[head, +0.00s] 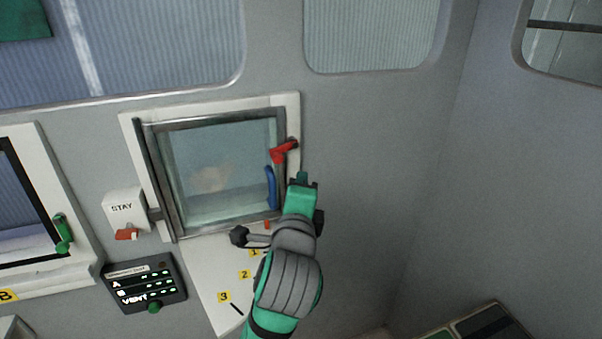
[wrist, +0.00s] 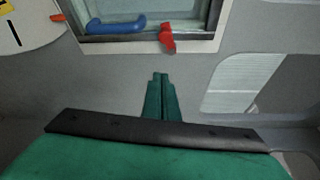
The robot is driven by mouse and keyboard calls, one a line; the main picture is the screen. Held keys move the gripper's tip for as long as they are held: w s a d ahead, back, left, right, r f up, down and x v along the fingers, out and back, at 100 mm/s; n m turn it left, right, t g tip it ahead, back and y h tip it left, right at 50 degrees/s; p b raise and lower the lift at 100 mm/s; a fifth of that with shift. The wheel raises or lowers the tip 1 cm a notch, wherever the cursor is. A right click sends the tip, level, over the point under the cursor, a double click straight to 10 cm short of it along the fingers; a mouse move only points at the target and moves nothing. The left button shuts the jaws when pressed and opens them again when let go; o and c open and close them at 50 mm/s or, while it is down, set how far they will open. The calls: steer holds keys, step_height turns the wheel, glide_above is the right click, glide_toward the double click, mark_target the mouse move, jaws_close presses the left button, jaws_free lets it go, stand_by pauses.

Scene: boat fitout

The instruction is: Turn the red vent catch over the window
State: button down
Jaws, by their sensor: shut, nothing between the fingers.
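A red catch (head: 284,151) sits on the right side of a small metal-framed window (head: 215,170), near its upper right corner. It slants up to the right onto the white surround. In the wrist view the red catch (wrist: 167,38) is ahead of the fingers, at the window's edge. A blue handle (head: 271,187) is just below it in the head view; it also shows in the wrist view (wrist: 115,25). My gripper (head: 302,179) is shut and empty, a little below and right of the catch, apart from it. Its closed fingertips (wrist: 160,76) point towards the window edge.
Left of the window are a STAY box (head: 124,207) with a red rocker and a dark VENT panel (head: 145,284). A white numbered plate (head: 215,275) lies below the window, partly behind my arm. The grey wall (head: 360,160) right of my gripper is bare.

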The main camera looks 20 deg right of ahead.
steer(key=shift+v, duration=0.9)
steer(key=shift+w+d+f, duration=0.1)
